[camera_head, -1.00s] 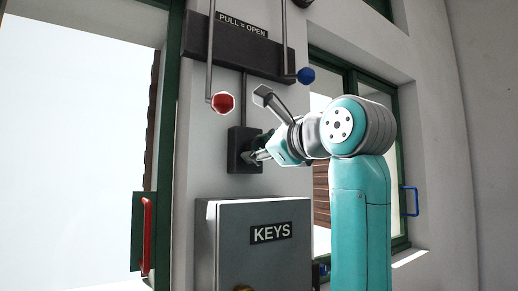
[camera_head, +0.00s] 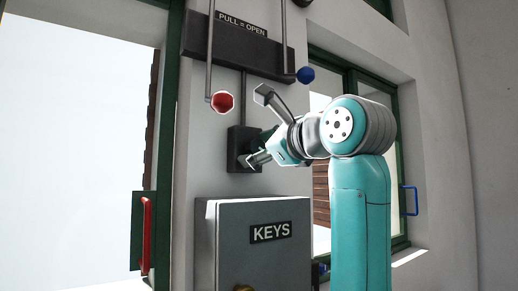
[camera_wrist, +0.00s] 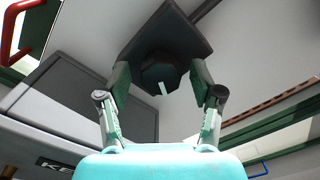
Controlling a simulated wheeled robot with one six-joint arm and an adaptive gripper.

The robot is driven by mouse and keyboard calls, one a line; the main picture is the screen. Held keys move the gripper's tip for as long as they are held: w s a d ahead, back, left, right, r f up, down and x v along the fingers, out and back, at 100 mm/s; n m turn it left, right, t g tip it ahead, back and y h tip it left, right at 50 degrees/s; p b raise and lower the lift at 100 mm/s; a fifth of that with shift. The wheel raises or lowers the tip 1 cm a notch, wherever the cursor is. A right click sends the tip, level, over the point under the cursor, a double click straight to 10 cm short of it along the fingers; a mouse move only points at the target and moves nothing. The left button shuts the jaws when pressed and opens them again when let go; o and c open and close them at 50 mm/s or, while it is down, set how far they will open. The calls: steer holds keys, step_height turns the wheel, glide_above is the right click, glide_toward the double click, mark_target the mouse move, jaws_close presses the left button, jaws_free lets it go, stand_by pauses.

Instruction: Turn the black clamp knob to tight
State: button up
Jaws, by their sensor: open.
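The black clamp knob (camera_wrist: 160,72) shows in the wrist view as a dark, many-sided knob with a white mark pointing toward the bottom of the picture. It sits on a black plate (camera_wrist: 172,28), which also shows on the wall in the head view (camera_head: 236,150). My gripper (camera_wrist: 161,78) is open, with one finger on each side of the knob. I cannot tell whether the finger pads touch it. In the head view my gripper (camera_head: 257,151) is at the plate and mostly hides the knob.
A grey KEYS box (camera_head: 268,258) stands out just below. Red (camera_head: 222,102) and blue (camera_head: 305,75) lever ends hang above, under a dark PULL = OPEN bar (camera_head: 230,50). A red handle (camera_head: 146,235) is at the left, a blue handle (camera_head: 411,201) at the right.

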steer(key=v, duration=1.2)
stand_by(0.3)
